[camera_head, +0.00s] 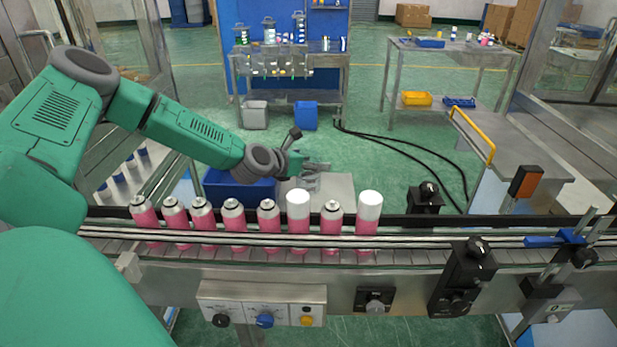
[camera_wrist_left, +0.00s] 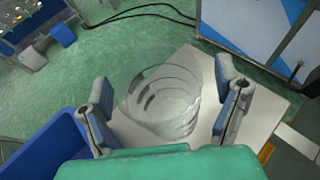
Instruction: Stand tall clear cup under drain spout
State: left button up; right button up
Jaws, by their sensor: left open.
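In the left wrist view, a clear ribbed cup (camera_wrist_left: 165,103) is on a pale flat surface (camera_wrist_left: 215,83). My left gripper (camera_wrist_left: 163,78) is open, with one finger on each side of the cup and visible gaps between. In the head view, my left gripper (camera_head: 315,174) reaches over the pale surface behind the conveyor; the cup is hard to make out there. I cannot pick out the drain spout in either view. My right gripper is not in view.
A conveyor (camera_head: 405,256) carries a row of pink cans, some with white caps. A blue bin (camera_head: 238,190) stands beside the pale surface and also shows in the left wrist view (camera_wrist_left: 45,150). A steel bench (camera_head: 345,62) and black cables (camera_head: 420,148) lie beyond.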

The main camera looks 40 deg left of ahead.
pick_arm(q)
jog(key=shift+d+r, duration=0.1)
jog(key=shift+d, duration=0.1)
jog(key=shift+s, duration=0.1)
jog(key=c, duration=0.3)
jog(key=shift+a, duration=0.15)
jog(key=c, duration=0.7)
jog(key=shift+a+f, duration=0.2)
jog(key=shift+a, duration=0.1)
jog(key=shift+c, duration=0.9)
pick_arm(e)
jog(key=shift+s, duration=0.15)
pick_arm(q)
jog(key=shift+d+r, duration=0.1)
jog(key=shift+r, duration=0.3)
notch_tip(320, 180, up, 17)
jog(key=p, duration=0.3)
jog(key=shift+r, duration=0.2)
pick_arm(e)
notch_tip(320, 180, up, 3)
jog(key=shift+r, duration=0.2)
